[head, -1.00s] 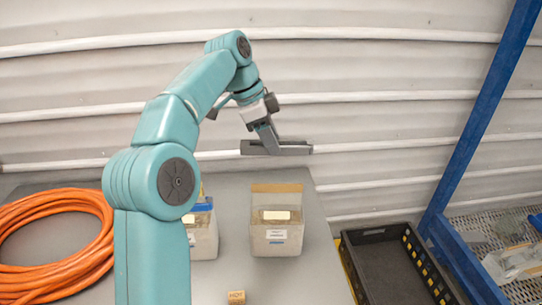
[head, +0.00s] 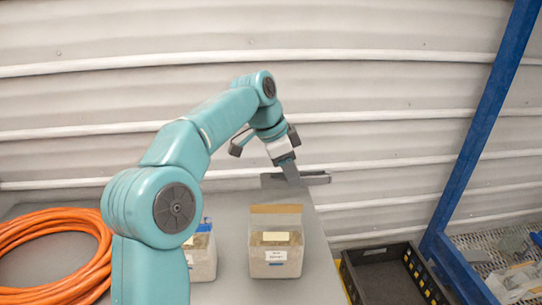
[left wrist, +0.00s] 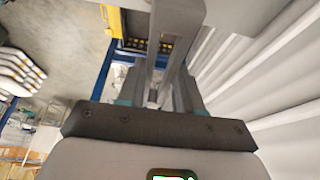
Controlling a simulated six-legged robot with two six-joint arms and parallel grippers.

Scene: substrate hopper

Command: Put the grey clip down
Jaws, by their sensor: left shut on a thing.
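The grey clip (head: 318,178) is a long, flat grey bar in the head view, near the back right edge of the grey table (head: 235,280). My left gripper (head: 291,174) is shut on it and holds it roughly level. I cannot tell how high it is above the table. In the left wrist view, grey bars (left wrist: 178,40) run up the middle between the fingers; I cannot clearly separate clip from fingers there. My right gripper is in neither view.
A clear bag with a tan top (head: 276,252) stands on the table, with another bag (head: 202,258) partly behind my arm. An orange hose coil (head: 50,240) lies at left. A black crate (head: 385,275) and blue rack post (head: 480,130) stand at right. A corrugated wall is behind.

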